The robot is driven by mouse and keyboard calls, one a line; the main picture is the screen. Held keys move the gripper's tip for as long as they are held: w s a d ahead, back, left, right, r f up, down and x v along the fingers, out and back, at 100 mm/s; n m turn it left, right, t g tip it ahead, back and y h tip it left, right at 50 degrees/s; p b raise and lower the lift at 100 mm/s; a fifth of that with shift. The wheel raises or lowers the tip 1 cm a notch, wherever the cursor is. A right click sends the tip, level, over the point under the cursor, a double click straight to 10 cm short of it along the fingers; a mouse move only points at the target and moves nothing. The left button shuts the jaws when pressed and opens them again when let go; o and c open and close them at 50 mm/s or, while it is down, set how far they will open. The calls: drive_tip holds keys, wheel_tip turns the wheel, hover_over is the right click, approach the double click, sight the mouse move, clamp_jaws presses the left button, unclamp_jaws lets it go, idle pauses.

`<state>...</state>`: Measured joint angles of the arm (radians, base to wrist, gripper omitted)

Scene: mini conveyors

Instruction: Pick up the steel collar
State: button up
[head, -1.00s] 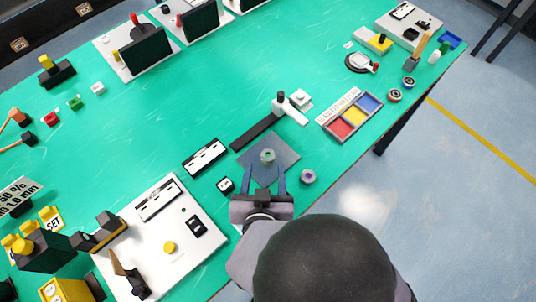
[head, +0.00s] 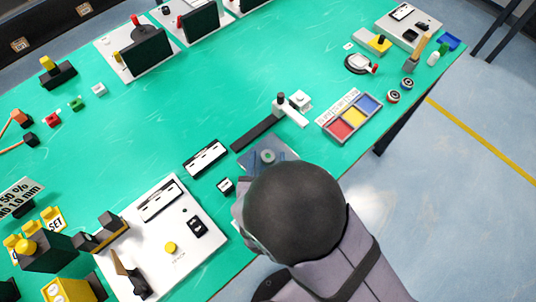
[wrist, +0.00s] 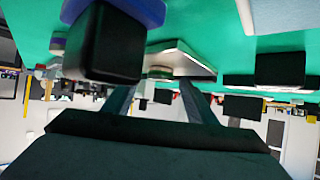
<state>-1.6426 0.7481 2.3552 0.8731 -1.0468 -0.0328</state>
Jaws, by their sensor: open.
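A small grey ring, which looks like the steel collar (head: 267,156), lies on a dark grey square plate (head: 286,157) near the table's front edge. In the wrist view, the collar (wrist: 159,72) shows small on the plate (wrist: 195,61), beyond my fingers. My gripper (wrist: 161,88) is open, with one finger on each side of the collar's line of sight. I cannot tell whether they touch it. In the head view, my arm hides most of the gripper.
A three-colour tray (head: 362,124) is to the right. A small black-and-white cube (head: 226,186) and a white panel (head: 183,262) lie left.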

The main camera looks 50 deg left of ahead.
sight(267, 161)
drive_tip(key=c, duration=1.3)
drive_tip(key=shift+r+p, duration=0.4)
drive_tip(key=shift+r, duration=4.55)
